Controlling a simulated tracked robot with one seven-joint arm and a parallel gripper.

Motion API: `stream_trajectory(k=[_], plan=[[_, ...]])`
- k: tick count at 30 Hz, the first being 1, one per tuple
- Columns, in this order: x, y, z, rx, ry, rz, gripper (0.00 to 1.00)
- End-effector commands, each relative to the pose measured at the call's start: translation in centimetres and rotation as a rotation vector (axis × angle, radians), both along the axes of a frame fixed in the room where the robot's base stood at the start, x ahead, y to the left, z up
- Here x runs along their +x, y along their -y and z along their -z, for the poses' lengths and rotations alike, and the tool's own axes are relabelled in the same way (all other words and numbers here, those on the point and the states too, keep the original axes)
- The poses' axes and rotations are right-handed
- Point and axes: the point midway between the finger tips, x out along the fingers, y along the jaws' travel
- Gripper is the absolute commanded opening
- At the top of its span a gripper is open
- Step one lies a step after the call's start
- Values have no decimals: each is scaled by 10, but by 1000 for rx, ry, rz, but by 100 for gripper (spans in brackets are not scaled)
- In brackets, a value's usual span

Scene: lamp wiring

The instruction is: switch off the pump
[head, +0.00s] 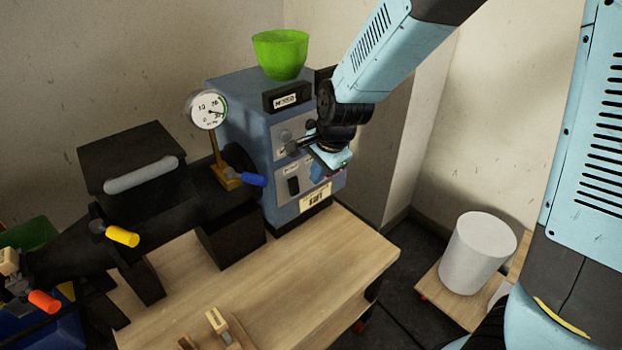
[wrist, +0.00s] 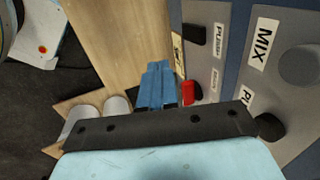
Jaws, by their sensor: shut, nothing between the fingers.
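The blue machine (head: 240,110) stands on the wooden bench with switches on its front. A black rocker switch (head: 293,186) sits on the lower panel; it also shows in the wrist view (wrist: 195,33), beside a label that seems to read PUMP (wrist: 219,38). A red switch (wrist: 188,93) is on the same panel, beside a label too small to read. My gripper (head: 317,173) is shut and empty in front of the panel's right part. In the wrist view its blue fingers (wrist: 157,82) are close beside the red switch; I cannot tell whether they touch.
A MIX label (wrist: 264,44) and grey knob (wrist: 299,66) are on the upper panel. A green bowl (head: 281,53) tops the machine. A gauge (head: 207,109) and blue-handled lever (head: 253,179) stand left. A white cylinder (head: 478,252) stands lower right. The front bench is mostly clear.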

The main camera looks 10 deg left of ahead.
Motion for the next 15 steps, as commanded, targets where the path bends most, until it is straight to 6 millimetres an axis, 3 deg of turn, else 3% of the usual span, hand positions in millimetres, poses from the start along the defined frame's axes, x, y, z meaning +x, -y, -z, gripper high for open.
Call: stream_trajectory(k=[15], plan=[[14,-14,66,-3,-4,3,0]])
